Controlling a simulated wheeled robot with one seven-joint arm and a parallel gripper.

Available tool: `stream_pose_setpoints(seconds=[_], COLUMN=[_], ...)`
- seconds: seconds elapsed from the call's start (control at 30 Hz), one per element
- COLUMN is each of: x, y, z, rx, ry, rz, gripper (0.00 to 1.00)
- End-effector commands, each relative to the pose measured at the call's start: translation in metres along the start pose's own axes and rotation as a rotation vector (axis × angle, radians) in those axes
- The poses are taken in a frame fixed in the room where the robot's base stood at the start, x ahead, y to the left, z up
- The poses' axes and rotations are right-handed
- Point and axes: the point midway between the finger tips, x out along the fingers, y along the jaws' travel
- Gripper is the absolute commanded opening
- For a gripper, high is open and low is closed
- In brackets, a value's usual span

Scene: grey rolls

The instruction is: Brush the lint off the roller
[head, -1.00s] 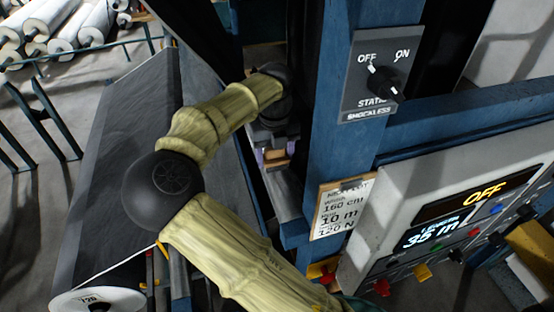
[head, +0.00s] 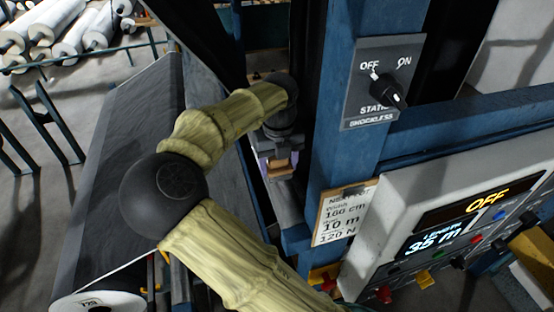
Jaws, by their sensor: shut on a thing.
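My gripper (head: 277,157) is small in the head view, just left of the blue post and partly hidden by my own wrist. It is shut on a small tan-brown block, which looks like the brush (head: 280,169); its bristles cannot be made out. A narrow grey surface (head: 288,207) lies just below it, perhaps part of the roller; whether the brush touches it, I cannot tell. No lint can be made out.
A control panel (head: 440,225) reading OFF and 35 m stands at right. A paper card (head: 343,213) hangs on the post. Dark sheet (head: 130,150) slopes at left, above a white roll end (head: 98,302).

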Motion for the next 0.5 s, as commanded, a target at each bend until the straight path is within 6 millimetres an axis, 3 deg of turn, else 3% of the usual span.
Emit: stream_pose_setpoints(seconds=[0.2, 0.5], x=[0.002, 0.001], y=[0.0, 0.0], z=[-0.017, -0.02], rx=[0.002, 0.002], ry=[0.007, 0.006], rz=[0.002, 0.001], gripper=[0.42, 0.42])
